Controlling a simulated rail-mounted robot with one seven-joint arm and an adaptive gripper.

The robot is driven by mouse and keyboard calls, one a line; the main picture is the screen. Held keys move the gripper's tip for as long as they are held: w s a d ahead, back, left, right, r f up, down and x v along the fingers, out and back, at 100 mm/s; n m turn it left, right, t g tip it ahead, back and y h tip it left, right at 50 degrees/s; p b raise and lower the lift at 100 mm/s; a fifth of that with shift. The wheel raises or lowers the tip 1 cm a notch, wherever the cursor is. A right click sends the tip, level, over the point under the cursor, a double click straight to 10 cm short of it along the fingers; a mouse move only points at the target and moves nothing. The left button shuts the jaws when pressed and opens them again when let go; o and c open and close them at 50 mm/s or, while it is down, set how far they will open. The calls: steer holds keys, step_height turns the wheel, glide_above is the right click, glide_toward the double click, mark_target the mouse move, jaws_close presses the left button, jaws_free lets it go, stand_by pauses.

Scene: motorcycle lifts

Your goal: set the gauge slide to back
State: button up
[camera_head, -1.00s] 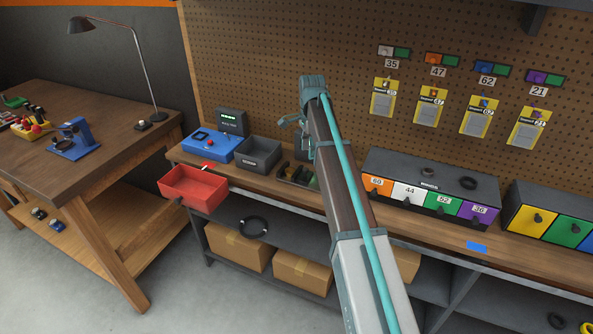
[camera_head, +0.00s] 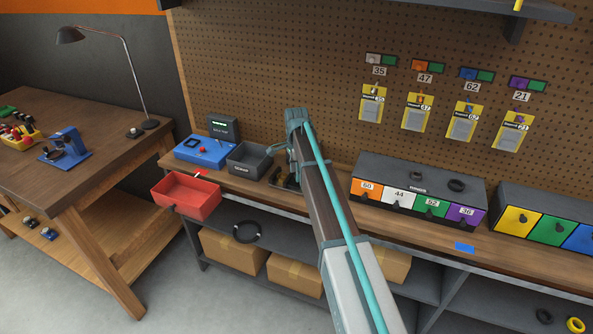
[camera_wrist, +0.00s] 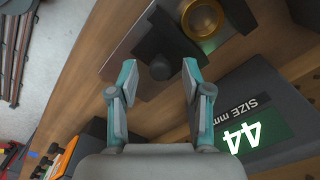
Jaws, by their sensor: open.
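In the wrist view, a dark block-like knob (camera_wrist: 158,47), which looks like the gauge slide, stands on a grey metal plate (camera_wrist: 128,28) beside a brass ring (camera_wrist: 203,16). My gripper (camera_wrist: 160,68) is open, with one finger on each side of the knob's near end. I cannot tell whether either finger touches it. A display (camera_wrist: 254,125) to the right reads "SIZE mm 44".
On the bench (camera_head: 325,213) are a blue box (camera_head: 203,152), a dark grey bin (camera_head: 249,160) and a numbered drawer unit (camera_head: 420,175). A red tray (camera_head: 186,196) juts out at the front left. A pegboard (camera_head: 270,60) with hanging yellow cards rises behind.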

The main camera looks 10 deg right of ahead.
steer(key=shift+f, duration=0.15)
steer(key=shift+c, duration=0.3)
jaws_close()
